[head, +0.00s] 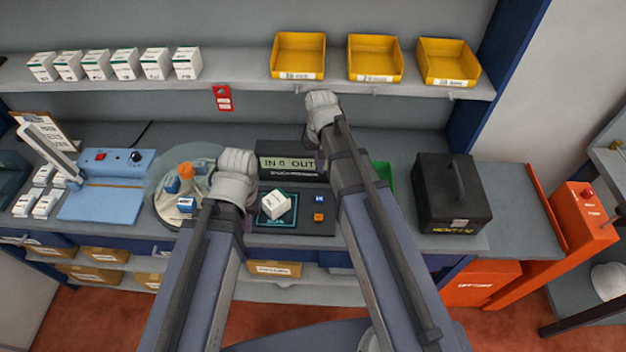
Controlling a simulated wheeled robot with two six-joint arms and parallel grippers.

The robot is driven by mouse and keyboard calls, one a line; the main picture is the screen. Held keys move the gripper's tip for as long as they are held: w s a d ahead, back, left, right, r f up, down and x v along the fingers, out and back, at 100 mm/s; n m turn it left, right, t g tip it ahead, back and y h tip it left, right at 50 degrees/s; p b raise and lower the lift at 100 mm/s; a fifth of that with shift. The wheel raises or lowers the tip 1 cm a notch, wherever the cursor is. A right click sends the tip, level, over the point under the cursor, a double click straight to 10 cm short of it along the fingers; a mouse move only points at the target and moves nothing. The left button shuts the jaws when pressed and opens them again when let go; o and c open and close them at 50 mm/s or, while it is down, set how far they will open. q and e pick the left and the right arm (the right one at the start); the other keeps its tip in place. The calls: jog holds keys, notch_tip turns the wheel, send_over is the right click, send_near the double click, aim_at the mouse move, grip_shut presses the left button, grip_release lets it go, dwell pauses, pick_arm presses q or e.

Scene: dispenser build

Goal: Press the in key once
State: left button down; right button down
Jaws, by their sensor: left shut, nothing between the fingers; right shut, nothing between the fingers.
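A black counting device stands on the counter, its display (280,163) reading "IN 0 OUT". On its flat base are a blue key (319,198) and an orange key (318,217); their markings are too small to read, so I cannot tell which is the in key. A white box (275,205) sits on the teal-outlined pad left of the keys. My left gripper (237,162) is shut and empty, left of the display and above the counter. My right gripper (321,100) is shut and empty, raised above and beyond the keys; its arm hides the device's right side.
A round turntable (160,204) with small items stands left of the device, beside a blue machine (105,199). A black case (437,205) stands right, with a green bin (385,176) partly hidden. Yellow bins (299,56) and white boxes (125,64) line the shelf above.

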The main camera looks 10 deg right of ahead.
aim_at(319, 201)
dwell(0.4)
notch_tip(319, 201, down, 14)
jog(key=b, duration=1.4)
jog(key=shift+f+b, duration=0.55)
jog(key=shift+b, duration=0.1)
jog(key=shift+s+f+b, duration=0.15)
jog(key=shift+f+b, duration=0.15)
jog(key=shift+b, duration=0.1)
jog(key=shift+s, duration=0.3)
jog(key=shift+f, duration=0.1)
jog(key=shift+a, duration=0.1)
